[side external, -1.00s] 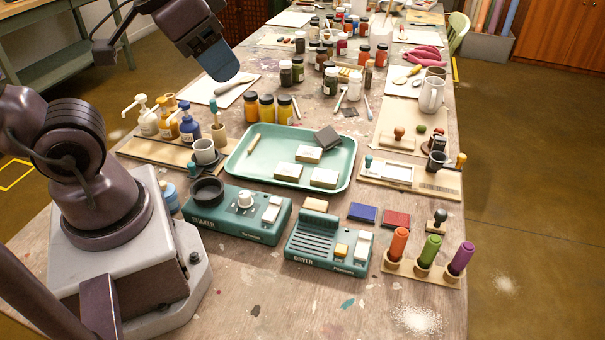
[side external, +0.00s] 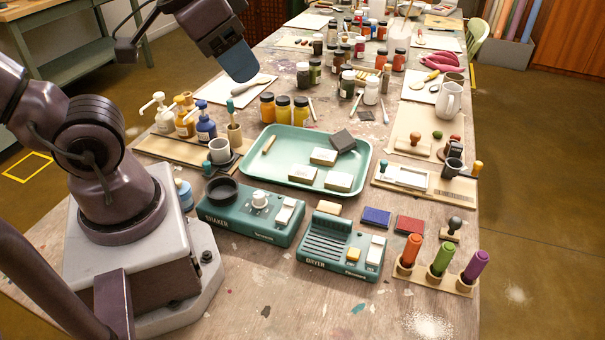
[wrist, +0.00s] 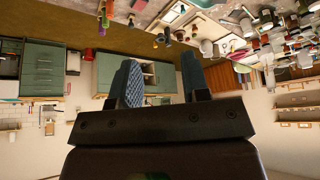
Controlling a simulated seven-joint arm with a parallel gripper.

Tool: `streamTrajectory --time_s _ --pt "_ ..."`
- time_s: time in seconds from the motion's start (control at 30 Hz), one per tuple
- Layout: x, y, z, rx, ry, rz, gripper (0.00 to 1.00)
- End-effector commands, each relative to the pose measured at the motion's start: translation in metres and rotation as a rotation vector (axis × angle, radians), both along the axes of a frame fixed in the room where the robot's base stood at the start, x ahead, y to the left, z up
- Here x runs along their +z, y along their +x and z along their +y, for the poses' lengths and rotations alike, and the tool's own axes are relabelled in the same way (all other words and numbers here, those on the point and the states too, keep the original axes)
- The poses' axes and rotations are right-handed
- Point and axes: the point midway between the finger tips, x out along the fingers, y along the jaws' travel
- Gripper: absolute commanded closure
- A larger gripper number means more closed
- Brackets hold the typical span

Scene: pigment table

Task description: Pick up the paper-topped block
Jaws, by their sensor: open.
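Three pale-topped blocks lie on the green tray: one at the middle (side external: 323,157), one at the front left (side external: 303,174) and one at the front right (side external: 338,181). A dark-topped block (side external: 343,140) sits tilted at the tray's back right. I cannot tell which top is paper. The green tray (side external: 274,172) is on the table. My gripper (side external: 240,66) is high above the table, up and left of the tray, apart from all blocks. In the wrist view my gripper (wrist: 161,82) is open and empty, its blue-padded fingers spread; no block is recognizable there.
Yellow paint jars (side external: 283,107) and pump bottles (side external: 206,125) stand behind and left of the tray. The shaker (side external: 250,212) and dryer (side external: 340,245) units sit in front. Stamps on a board (side external: 415,188) lie to the right. Many jars crowd the table behind.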

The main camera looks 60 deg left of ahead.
Motion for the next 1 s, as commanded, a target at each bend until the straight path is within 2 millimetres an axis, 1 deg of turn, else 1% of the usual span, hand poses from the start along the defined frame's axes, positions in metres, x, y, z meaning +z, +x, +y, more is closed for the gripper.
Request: streamTrajectory --time_s 0.17,0.27,0.3,0.4,0.67,0.73,0.87,0.97,1.0 --pt "0.0 0.0 0.0 0.0 0.0 0.0 0.57" --pt "0.0 0.0 0.0 0.0 0.0 0.0 0.37" --pt "0.0 0.0 0.0 0.0 0.0 0.0 0.28" --pt "0.0 0.0 0.0 0.0 0.0 0.0 0.06" --pt "0.0 0.0 0.0 0.001 0.0 0.001 0.06" --pt "-0.004 0.001 0.001 0.006 0.0 0.021 0.06" --pt "-0.023 0.008 0.006 0.028 -0.008 0.121 0.06" --pt "-0.042 0.021 0.013 0.061 -0.024 0.224 0.06" --pt "-0.051 0.028 0.017 0.084 -0.032 0.259 0.06"
